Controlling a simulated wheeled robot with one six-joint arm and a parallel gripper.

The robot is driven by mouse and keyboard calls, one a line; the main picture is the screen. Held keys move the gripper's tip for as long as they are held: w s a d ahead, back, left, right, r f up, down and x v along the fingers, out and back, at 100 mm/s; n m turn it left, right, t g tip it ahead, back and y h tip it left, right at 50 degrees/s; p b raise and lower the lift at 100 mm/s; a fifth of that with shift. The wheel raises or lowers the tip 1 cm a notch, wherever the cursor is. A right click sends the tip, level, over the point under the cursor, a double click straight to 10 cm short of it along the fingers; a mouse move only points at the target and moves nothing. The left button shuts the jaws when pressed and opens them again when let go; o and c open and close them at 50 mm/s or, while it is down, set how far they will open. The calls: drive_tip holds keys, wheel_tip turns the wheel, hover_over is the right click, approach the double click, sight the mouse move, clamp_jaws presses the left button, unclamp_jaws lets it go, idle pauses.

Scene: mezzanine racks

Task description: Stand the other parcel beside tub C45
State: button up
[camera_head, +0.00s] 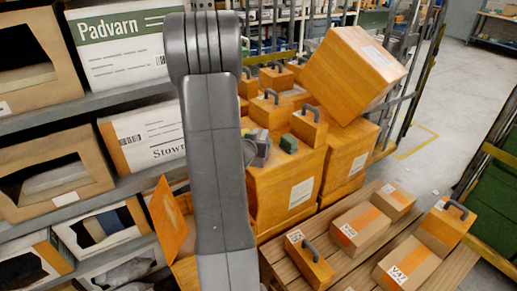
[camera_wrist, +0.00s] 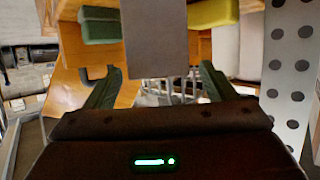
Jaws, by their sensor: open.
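Several brown cardboard parcels with orange tape lie on the slatted wooden pallet: one in the middle (camera_head: 360,231), a smaller one behind it (camera_head: 393,201) and one at the front (camera_head: 407,266). Which one is the other parcel I cannot tell. Orange wooden tubs with dark handles stand at the pallet's left (camera_head: 310,264) and right (camera_head: 447,224); their labels are too small to read, so I cannot pick out C45. My gripper (camera_wrist: 160,72) is open in the wrist view, with a grey flat-faced object (camera_wrist: 157,38) beyond its fingers. The head view hides it behind my arm.
Large orange boxes (camera_head: 284,196) stand behind the pallet, with handled blocks on top and a tilted box (camera_head: 352,75). Shelves with cartons (camera_head: 50,180) fill the left. A green block (camera_wrist: 98,26) and a yellow block (camera_wrist: 213,12) are near my gripper. Grey floor (camera_head: 455,95) is clear at back right.

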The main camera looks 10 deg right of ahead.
sight(261, 134)
drive_tip(key=x, duration=0.5)
drive_tip(key=shift+s, duration=0.1)
drive_tip(key=shift+c, duration=0.2)
drive_tip(key=c, duration=1.3)
